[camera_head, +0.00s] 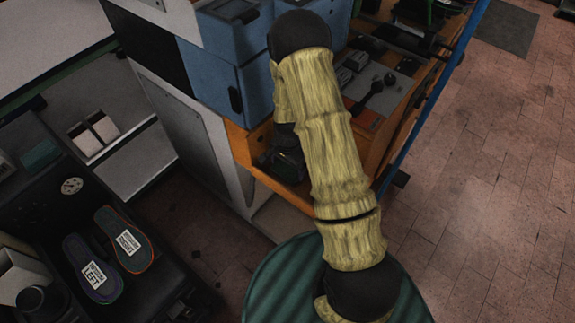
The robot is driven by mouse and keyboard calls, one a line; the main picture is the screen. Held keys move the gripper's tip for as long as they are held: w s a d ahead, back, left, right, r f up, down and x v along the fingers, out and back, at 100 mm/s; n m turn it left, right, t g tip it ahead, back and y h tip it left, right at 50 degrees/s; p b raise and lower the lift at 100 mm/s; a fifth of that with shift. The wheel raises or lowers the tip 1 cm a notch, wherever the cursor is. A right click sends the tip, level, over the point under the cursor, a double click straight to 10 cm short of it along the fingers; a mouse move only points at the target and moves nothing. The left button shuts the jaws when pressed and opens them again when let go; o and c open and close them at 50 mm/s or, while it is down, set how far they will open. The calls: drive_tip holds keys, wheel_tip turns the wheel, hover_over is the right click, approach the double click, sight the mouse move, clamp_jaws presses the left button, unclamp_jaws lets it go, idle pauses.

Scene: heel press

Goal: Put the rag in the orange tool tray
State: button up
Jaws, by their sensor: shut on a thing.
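My gripper (285,160) is a dark shape low beside the orange woodwork of the bench, partly behind my yellow-sleeved arm. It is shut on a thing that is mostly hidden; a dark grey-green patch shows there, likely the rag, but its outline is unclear. Orange surfaces (243,147) show left of the gripper and below it. I cannot tell which of them, if any, is the orange tool tray. My arm covers much of this area.
Blue boxes (240,85) stand left of my arm. A grey surface with dark tools (378,88) lies right of it. At lower left, a dark machine (150,285) holds two labelled insoles (125,245). Tiled floor (490,200) is open at right.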

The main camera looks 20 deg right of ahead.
sight(288, 168)
drive_tip(key=shift+f, duration=0.1)
drive_tip(key=o, duration=0.8)
drive_tip(key=shift+c, duration=0.2)
wheel_tip(288, 168, up, 12)
drive_tip(key=shift+r, duration=0.2)
drive_tip(key=s+r+n+t, duration=0.2)
drive_tip(key=s+r+n, duration=0.8)
drive_tip(key=s+r, duration=0.2)
drive_tip(key=shift+s+r+n+t, duration=0.3)
drive_tip(key=shift+s+r+n, duration=0.1)
drive_tip(key=shift+s, duration=0.8)
